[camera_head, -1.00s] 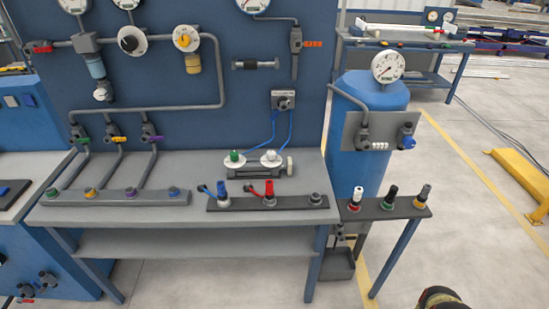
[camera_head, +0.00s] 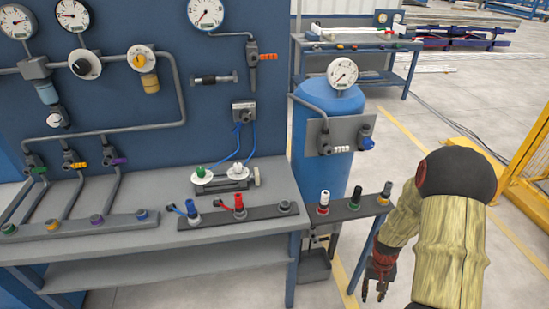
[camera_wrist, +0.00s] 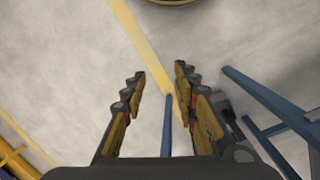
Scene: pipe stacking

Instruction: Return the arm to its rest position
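My gripper (camera_head: 375,288) hangs low at the right in the head view, beside the right end of the narrow side shelf and pointing down. My arm bends above it, covered in a tan sleeve. In the wrist view my gripper (camera_wrist: 159,92) has its two fingers spread apart with nothing between them. Bare floor (camera_wrist: 80,60) and a yellow line show below it.
The workbench (camera_head: 150,245) with pipe fittings stands at the left. The side shelf (camera_head: 340,211) holds several pipe pieces near my gripper. A blue tank (camera_head: 325,170) stands behind it. A yellow frame (camera_head: 530,170) is at the far right.

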